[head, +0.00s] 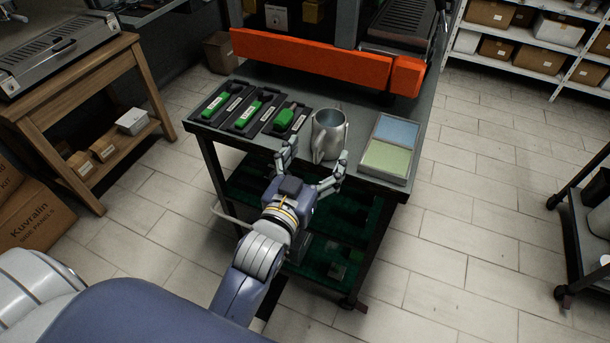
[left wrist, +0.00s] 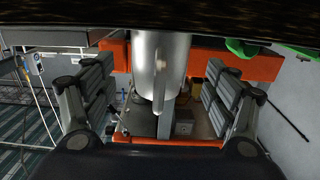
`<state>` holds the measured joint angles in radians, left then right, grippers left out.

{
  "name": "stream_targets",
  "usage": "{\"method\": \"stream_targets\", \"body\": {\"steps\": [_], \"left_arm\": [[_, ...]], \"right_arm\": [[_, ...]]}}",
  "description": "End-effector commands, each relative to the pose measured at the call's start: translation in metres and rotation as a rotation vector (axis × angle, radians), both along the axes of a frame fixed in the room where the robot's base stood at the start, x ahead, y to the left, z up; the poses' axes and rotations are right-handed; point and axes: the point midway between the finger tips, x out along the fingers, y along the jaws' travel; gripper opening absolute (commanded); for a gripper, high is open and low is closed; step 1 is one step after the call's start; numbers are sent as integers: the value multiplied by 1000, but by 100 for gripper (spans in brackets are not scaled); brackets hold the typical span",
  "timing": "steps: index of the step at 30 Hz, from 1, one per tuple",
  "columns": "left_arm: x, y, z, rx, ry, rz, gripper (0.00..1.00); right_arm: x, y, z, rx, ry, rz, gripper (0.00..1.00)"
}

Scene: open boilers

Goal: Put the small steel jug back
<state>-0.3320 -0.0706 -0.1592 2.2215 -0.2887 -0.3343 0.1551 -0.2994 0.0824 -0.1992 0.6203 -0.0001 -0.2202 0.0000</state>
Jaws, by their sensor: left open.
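The small steel jug (head: 331,126) stands upright on the grey top of the cart (head: 247,142), close to its near edge. Its handle faces my left gripper. My left gripper (head: 312,167) is open and empty, just in front of the jug at the cart's near edge, with one finger toward each side of the handle. In the left wrist view the jug (left wrist: 162,68) and its handle appear between the open fingers, apart from both. My right gripper is not in view.
Black trays with green-handled items (head: 246,112) lie left of the jug. A case with blue and green pads (head: 387,146) lies to its right. An orange bar (head: 310,58) crosses behind. A wooden table (head: 75,75) stands at left; open tiled floor lies at right.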

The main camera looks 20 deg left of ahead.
Motion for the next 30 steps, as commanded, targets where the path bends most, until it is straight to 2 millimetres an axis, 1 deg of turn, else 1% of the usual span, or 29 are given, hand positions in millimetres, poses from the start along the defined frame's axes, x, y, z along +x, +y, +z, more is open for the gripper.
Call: {"method": "stream_targets", "body": {"steps": [1,6,12,17,24,26,28,29,30], "left_arm": [[-10,0,-3,0,3,0,79],[-36,1,-2,-1,3,0,79],[-55,1,-1,-1,1,0,79],[-61,2,0,0,0,0,79],[-61,2,-1,0,2,-1,79],[-60,0,-8,1,14,-5,79],[-57,-4,-28,6,48,-15,79],[-55,-7,-40,9,70,-22,79],[-53,-11,-61,15,105,-32,79]], "right_arm": [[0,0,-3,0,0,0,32],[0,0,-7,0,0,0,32],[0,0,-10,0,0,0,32],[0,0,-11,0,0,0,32],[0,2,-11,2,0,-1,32],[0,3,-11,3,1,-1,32],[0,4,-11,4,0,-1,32],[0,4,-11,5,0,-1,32],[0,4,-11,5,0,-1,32]]}}
